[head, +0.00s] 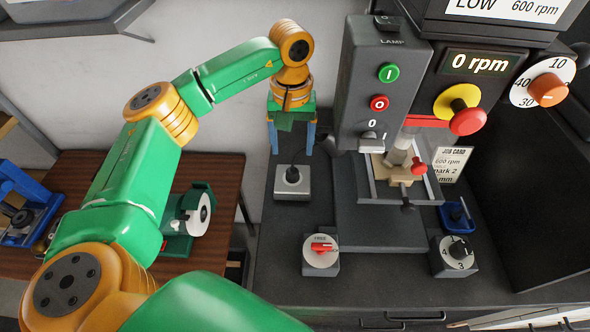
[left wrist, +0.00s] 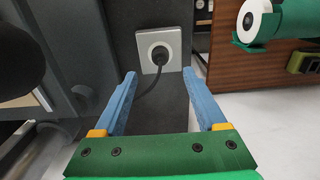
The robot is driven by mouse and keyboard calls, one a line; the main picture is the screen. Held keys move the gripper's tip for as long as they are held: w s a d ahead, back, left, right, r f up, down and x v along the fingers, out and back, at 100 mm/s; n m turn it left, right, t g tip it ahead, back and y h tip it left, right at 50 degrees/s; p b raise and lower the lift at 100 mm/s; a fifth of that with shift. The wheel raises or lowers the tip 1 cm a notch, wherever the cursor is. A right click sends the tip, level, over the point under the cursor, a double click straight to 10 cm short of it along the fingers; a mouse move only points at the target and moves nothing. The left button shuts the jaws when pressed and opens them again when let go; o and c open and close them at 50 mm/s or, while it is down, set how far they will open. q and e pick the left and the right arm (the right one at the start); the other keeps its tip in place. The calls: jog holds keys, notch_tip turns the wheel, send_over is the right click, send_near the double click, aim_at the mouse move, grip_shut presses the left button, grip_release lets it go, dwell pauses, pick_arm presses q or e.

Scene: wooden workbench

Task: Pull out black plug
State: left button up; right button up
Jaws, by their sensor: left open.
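The black plug (left wrist: 159,56) sits in a round white socket on a square grey plate (left wrist: 146,66) in the left wrist view, with a dark cable running from it down and left. In the head view the plug (head: 293,174) shows small on top of a grey box (head: 292,188) at the bench's left side. My left gripper (head: 291,152) is open, its two blue fingers pointing down above and behind the box. In the left wrist view the gap between the fingertips (left wrist: 159,75) lies just short of the plug, with nothing held. My right gripper is not in view.
A red-handled switch (head: 321,248) and a black knob box (head: 455,253) stand at the bench front. The machine's grey button column (head: 380,85) rises right of my left gripper. A brown side table (head: 215,240) holds a green-and-white device (head: 190,218).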

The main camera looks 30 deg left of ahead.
aim_at(293, 170)
pick_arm(q)
notch_tip(293, 170, down, 9)
jog(key=b, duration=0.7)
jog(key=shift+w+a, duration=0.1)
jog(key=shift+w, duration=0.05)
jog(key=shift+w+f, duration=0.1)
jog(key=shift+f, duration=0.15)
jog(key=shift+r, duration=0.1)
dwell(0.3)
grip_shut()
jog(key=shift+r, duration=0.1)
jog(key=shift+r+p, duration=2.35)
jog(key=shift+r, duration=0.6)
